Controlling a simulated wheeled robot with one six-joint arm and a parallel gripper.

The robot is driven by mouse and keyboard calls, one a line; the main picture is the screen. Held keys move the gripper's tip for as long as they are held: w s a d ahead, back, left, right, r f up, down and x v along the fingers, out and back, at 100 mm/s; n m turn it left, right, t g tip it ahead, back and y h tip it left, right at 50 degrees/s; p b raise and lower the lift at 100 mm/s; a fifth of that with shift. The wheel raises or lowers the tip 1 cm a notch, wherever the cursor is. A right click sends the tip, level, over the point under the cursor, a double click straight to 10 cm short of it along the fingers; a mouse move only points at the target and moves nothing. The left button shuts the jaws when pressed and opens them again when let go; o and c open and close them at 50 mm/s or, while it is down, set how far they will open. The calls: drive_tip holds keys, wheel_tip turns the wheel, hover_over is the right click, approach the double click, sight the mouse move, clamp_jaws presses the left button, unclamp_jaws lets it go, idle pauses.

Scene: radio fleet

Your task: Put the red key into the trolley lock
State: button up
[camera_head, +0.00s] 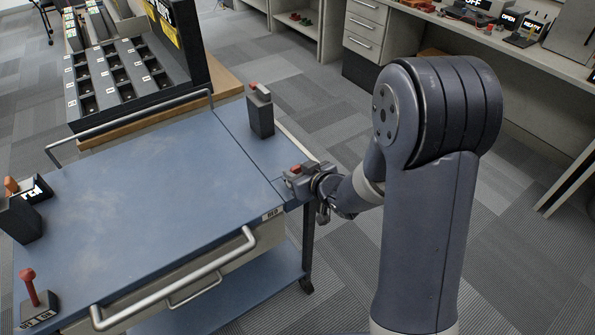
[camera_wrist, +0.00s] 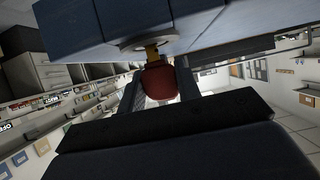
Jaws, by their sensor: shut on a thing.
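The red key (camera_wrist: 160,82) is between my gripper's fingers (camera_wrist: 159,88) in the wrist view, and the gripper is shut on it. Its short brass shank (camera_wrist: 152,52) points at the round grey trolley lock (camera_wrist: 148,42) and seems to meet it. How deep the shank sits I cannot tell. The lock is on the blue trolley (camera_wrist: 80,22). In the head view my gripper (camera_head: 303,181) is at the right end of the blue trolley (camera_head: 150,185), by its near right corner. The lock face is hidden there.
A dark radio-like block with a red top (camera_head: 260,112) stands on the trolley's right part. A red-knobbed stand (camera_head: 38,298) and a dark box (camera_head: 20,220) are at its left. A slotted dark rack (camera_head: 118,75) is behind. Carpet (camera_head: 330,280) is clear on the right.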

drive_tip(key=shift+f+b, duration=0.45)
drive_tip(key=shift+f, duration=0.15)
drive_tip(key=o, duration=1)
drive_tip(key=shift+o, duration=0.2)
drive_tip(key=shift+s, duration=0.1)
drive_tip(key=p+v, duration=0.1)
drive_tip(key=v, duration=0.9)
drive_tip(key=shift+s+d+r, duration=0.15)
drive_tip(key=shift+s, duration=0.15)
drive_tip(key=shift+w, duration=0.1)
drive_tip(key=b+x, duration=0.1)
drive_tip(key=x, duration=1)
drive_tip(key=shift+d+r+p, duration=0.1)
drive_tip(key=shift+r+p, duration=0.25)
drive_tip(key=shift+r, duration=0.1)
drive_tip(key=shift+f, duration=0.15)
